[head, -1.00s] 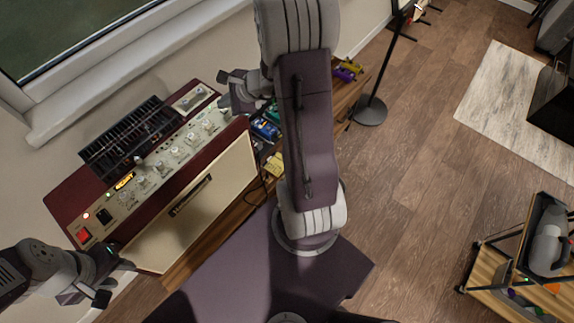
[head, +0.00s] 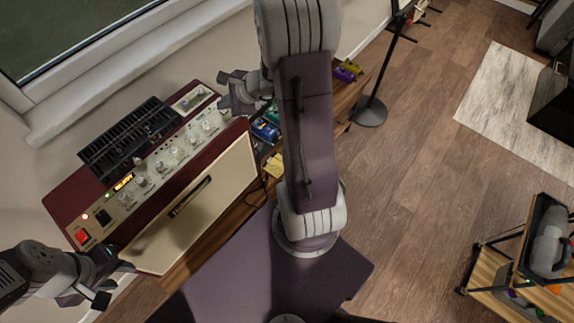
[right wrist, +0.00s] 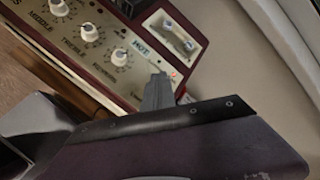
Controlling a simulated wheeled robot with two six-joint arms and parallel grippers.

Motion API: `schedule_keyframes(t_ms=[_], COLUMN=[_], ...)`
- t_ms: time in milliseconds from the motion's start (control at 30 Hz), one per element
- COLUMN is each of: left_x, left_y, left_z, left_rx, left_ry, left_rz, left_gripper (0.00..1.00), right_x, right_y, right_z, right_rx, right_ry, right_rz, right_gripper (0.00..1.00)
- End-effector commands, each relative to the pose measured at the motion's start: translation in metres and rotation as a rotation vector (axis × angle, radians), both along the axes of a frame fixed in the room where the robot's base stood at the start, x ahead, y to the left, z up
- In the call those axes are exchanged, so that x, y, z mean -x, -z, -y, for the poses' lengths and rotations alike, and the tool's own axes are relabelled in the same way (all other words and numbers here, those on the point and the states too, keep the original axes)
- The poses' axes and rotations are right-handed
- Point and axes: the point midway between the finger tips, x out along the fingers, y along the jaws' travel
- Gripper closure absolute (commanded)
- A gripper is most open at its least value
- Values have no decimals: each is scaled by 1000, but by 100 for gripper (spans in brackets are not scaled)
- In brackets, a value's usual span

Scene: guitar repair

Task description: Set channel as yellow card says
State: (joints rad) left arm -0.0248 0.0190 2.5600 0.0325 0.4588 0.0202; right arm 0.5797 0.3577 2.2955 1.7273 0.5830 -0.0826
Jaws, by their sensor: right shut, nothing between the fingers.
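A dark red amplifier (head: 62,205) with a cream front stands at the left in the head view. My left gripper (head: 114,282) is open and empty by the near end. I cannot make out a yellow card.
Several coloured pedals (head: 266,130) and a yellow item (head: 274,165) lie on the wooden bench right of the amplifier. A stand (head: 370,110) is behind. A wooden cart (head: 500,275) stands at the right. The floor between is clear.

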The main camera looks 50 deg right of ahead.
Motion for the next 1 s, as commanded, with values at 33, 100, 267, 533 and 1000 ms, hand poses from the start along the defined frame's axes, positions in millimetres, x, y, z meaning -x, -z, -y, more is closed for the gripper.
schedule_keyframes(t_ms=[33, 100, 267, 533, 1000], left_x=[0, 0, 0, 0, 0], left_y=[-4, -7, -7, -20, -54], left_z=[0, 0, 0, 0, 0], left_rx=[0, 0, 0, 0, 0], left_ry=[0, 0, 0, 0, 0], left_rz=[0, 0, 0, 0, 0], left_gripper=[64, 64, 64, 64, 64], right_x=[0, 0, 0, 0, 0], right_y=[-5, -9, -11, -26, -72], right_z=[0, 0, 0, 0, 0], right_rx=[1, 0, -1, 2, 0], right_ry=[0, 1, 1, -1, 1], right_rz=[1, 1, 0, 1, 1], right_gripper=[100, 100, 100, 100, 100])
